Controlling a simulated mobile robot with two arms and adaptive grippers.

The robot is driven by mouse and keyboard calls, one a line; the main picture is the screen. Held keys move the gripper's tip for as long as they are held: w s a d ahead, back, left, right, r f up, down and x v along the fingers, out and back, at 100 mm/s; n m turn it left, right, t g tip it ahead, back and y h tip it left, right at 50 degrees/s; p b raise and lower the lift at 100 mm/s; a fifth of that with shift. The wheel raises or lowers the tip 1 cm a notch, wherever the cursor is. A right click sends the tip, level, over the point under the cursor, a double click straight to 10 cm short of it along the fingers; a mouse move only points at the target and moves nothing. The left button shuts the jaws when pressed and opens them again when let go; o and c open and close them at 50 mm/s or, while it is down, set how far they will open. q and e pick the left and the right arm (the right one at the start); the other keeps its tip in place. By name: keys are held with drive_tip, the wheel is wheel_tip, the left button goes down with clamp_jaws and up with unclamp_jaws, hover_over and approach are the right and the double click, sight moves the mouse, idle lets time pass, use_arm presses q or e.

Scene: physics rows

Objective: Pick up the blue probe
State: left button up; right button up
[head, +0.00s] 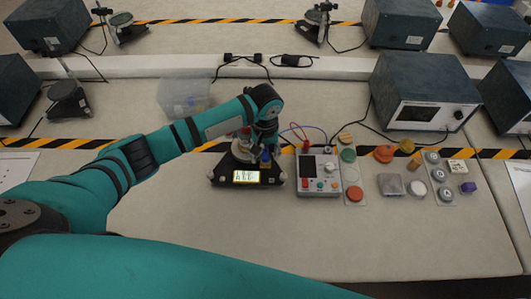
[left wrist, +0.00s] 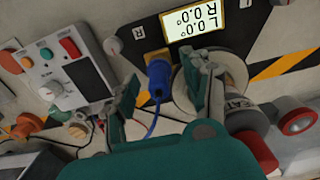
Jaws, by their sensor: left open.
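The blue probe (left wrist: 159,74) shows in the left wrist view between my left gripper's fingers, with a blue cable trailing from its lower end. Its upper end meets a small orange-brown block. In the head view the blue probe (head: 266,157) is a small spot below my wrist. My left gripper (left wrist: 168,82) is open, with one finger on each side of the probe and visible gaps to it. In the head view the left gripper (head: 258,141) hangs over a dark stand with a lit display (head: 247,177). My right gripper is not in view.
A grey meter box (head: 320,172) with buttons and red and blue leads stands right of the stand. Coloured knobs and pucks (head: 384,153) lie further right. A clear bin (head: 184,97) is behind my arm. The front table (head: 330,235) is largely clear.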

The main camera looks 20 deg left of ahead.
use_arm(q)
drive_tip(key=shift+f, duration=0.1)
drive_tip(key=shift+c, duration=0.4)
clamp_jaws()
